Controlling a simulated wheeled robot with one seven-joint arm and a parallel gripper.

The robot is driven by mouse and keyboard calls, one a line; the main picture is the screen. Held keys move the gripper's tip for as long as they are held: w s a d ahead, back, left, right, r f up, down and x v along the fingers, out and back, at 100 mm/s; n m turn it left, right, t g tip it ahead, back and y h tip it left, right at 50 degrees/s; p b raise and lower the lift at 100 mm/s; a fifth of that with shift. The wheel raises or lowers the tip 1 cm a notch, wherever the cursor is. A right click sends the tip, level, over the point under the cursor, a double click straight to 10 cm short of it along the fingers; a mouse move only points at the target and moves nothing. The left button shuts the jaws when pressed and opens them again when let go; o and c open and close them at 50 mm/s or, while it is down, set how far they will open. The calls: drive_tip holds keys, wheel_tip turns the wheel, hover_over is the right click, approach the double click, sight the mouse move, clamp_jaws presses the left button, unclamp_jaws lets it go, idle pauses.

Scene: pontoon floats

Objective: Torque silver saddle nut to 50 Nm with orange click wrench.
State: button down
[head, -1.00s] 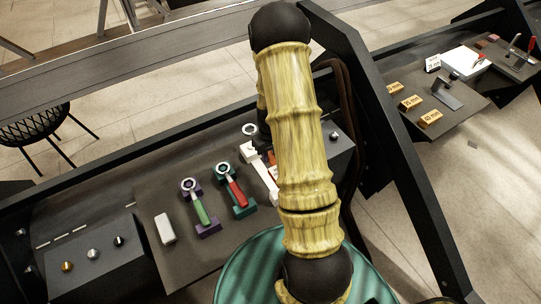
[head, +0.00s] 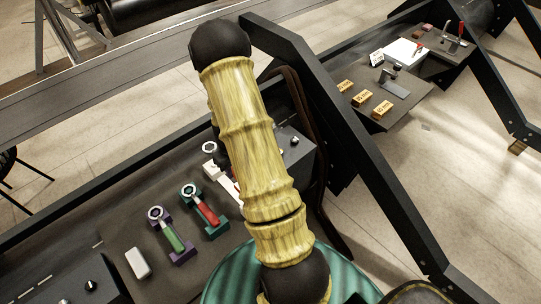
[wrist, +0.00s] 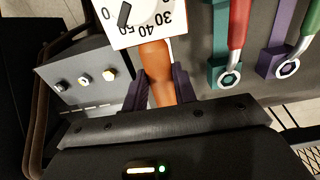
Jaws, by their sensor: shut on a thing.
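My gripper (wrist: 160,92) is shut on the orange handle (wrist: 157,66) of the click wrench, with one dark finger on each side. A white dial plate (wrist: 146,22) with a dark pointer and numbers shows at the top of the wrist view, above the handle and cut off by the edge. In the head view my arm hides the gripper and the handle; a white part (head: 223,181) and a ring head (head: 210,148) show beside it. A silver-looking nut (head: 90,286) sits on a dark box at lower left. I cannot tell which nut is the saddle nut.
A red-handled wrench (head: 206,210) lies in a teal holder and a green-handled one (head: 172,236) in a purple holder. A white block (head: 138,263) lies beside them. A box with several nuts (wrist: 84,81) stands left of the gripper. Dark frame beams (head: 360,140) cross nearby.

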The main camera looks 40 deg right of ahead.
drive_tip(key=a+f, duration=0.1)
drive_tip(key=a, duration=0.3)
drive_tip(key=w+a+f, duration=0.1)
drive_tip(key=a+f, duration=0.1)
drive_tip(key=a, duration=0.2)
drive_tip(key=w+a+f, duration=0.1)
drive_tip(key=a+f, duration=0.1)
drive_tip(key=a, duration=0.3)
drive_tip(key=shift+w+a+f, duration=0.1)
drive_tip(key=shift+f, duration=0.1)
drive_tip(key=shift+a+f, duration=0.1)
drive_tip(key=shift+a, duration=0.15)
